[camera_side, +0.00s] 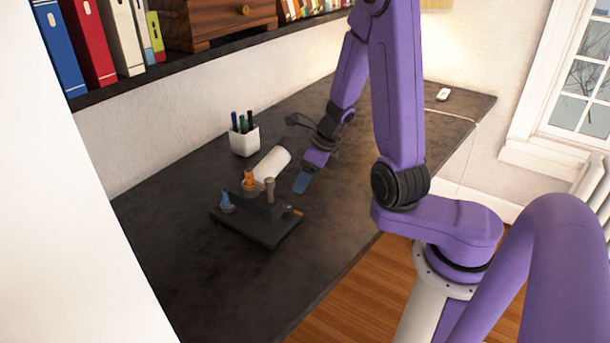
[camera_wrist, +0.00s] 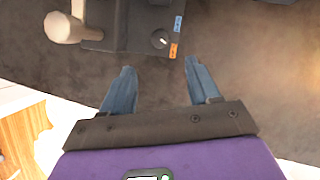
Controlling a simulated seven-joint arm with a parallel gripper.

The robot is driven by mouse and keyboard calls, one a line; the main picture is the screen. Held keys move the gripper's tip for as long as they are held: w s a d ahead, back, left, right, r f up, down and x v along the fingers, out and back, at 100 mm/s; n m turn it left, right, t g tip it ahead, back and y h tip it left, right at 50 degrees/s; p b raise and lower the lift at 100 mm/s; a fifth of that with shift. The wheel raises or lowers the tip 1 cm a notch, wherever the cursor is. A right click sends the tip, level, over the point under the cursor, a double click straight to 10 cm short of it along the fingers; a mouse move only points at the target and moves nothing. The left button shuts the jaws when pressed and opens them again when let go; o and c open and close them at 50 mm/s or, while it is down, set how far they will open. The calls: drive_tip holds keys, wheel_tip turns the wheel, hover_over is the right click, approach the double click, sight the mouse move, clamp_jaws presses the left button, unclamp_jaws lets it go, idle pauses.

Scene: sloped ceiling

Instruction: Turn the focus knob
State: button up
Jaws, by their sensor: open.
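A dark device (camera_side: 258,225) lies on the dark desk, with a beige post knob (camera_side: 269,188), an orange piece and a blue piece on it. In the wrist view a small dark round knob with a white pointer (camera_wrist: 159,39) sits on the device's edge, beside blue and orange labels (camera_wrist: 175,36). I cannot tell for sure that it is the focus knob. The beige knob (camera_wrist: 62,27) shows at upper left. My gripper (camera_wrist: 157,68) is open and empty, its blue fingers apart, with the small knob ahead of the gap. In the side view my gripper (camera_side: 302,183) is right of the device.
A white cylinder (camera_side: 272,164) lies behind the device. A white pen cup (camera_side: 244,141) stands by the wall. A small white object (camera_side: 444,94) with a cable is at the far end. The front of the desk (camera_side: 190,285) is clear. A book shelf runs above.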

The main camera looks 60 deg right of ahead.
drive_tip(key=n+g+y, duration=0.2)
drive_tip(key=n, duration=0.5)
approach(287, 208)
drive_tip(key=x, duration=0.9)
idle(0.7)
drive_tip(key=c, duration=1)
